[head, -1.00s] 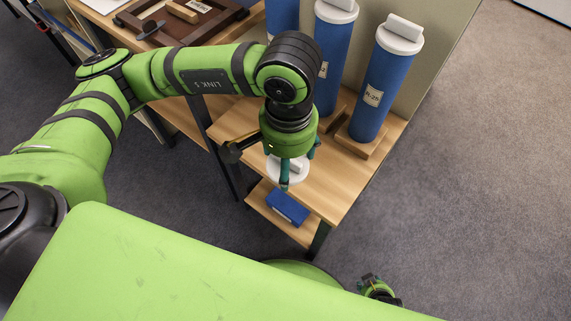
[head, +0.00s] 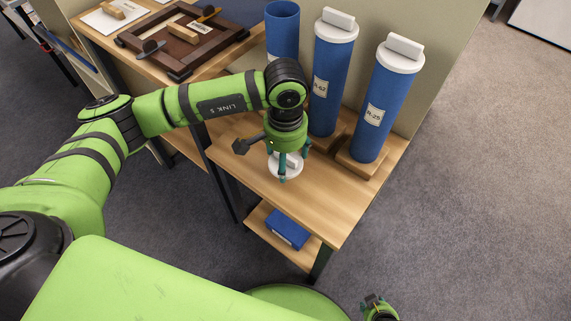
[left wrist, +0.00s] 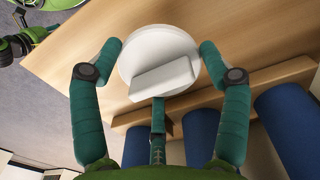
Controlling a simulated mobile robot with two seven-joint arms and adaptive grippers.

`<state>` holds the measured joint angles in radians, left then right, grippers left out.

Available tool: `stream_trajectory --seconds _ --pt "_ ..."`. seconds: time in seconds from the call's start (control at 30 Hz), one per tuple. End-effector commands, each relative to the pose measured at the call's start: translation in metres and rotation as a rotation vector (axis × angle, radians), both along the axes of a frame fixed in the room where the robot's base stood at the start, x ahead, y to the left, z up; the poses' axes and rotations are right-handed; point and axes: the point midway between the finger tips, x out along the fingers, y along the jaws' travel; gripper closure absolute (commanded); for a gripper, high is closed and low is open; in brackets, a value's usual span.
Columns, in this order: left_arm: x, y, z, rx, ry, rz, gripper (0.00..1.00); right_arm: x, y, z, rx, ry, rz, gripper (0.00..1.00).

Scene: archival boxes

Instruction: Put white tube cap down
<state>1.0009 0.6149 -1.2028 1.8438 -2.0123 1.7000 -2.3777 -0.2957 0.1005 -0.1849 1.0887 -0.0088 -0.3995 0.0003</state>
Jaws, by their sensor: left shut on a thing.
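The white tube cap (head: 285,168) is a round disc with a raised bar handle. It is at the table top, low over or on the wood; I cannot tell if it touches. My left gripper (head: 284,172) points down and is shut on it. In the left wrist view the cap (left wrist: 160,62) sits between the green fingers (left wrist: 158,58), handle toward the camera. The leftmost blue tube (head: 283,32) stands open without a cap. My right gripper (head: 376,306) is low at the bottom right, too small to read its jaws.
Two blue tubes with white caps, one labelled R-25 (head: 375,115) and one beside it (head: 331,85), stand in wooden holders at the table's back. The front of the table (head: 325,205) is clear. A blue box (head: 288,229) lies on the lower shelf. A dark wooden frame (head: 180,42) lies on the left table.

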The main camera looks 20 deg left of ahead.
Motion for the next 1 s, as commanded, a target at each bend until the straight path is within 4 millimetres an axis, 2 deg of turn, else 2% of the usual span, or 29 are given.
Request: stream_trajectory --seconds 0.2,0.57,0.6,0.63,0.67,1.0 --pt "-0.002 0.0 -0.032 0.001 0.005 0.001 0.46 0.0 0.0 0.001 0.001 -0.003 0.0 0.6" --pt "-0.001 0.0 -0.04 0.001 0.002 0.0 0.46 -0.003 0.001 -0.003 -0.002 0.019 -0.002 0.6" --pt "-0.001 0.0 -0.04 0.001 0.002 0.0 0.2 -0.003 0.001 -0.001 -0.002 0.023 -0.004 0.6" --pt "-0.001 0.0 -0.039 0.001 0.002 0.0 0.08 -0.002 0.001 0.0 -0.002 0.022 -0.003 0.6" --pt "-0.001 0.0 -0.038 0.001 0.002 0.0 0.0 -0.002 0.001 0.0 -0.003 0.022 -0.003 0.6" --pt "-0.001 0.0 -0.038 0.001 0.002 0.0 0.0 -0.002 0.001 0.0 -0.001 0.02 -0.003 0.6"
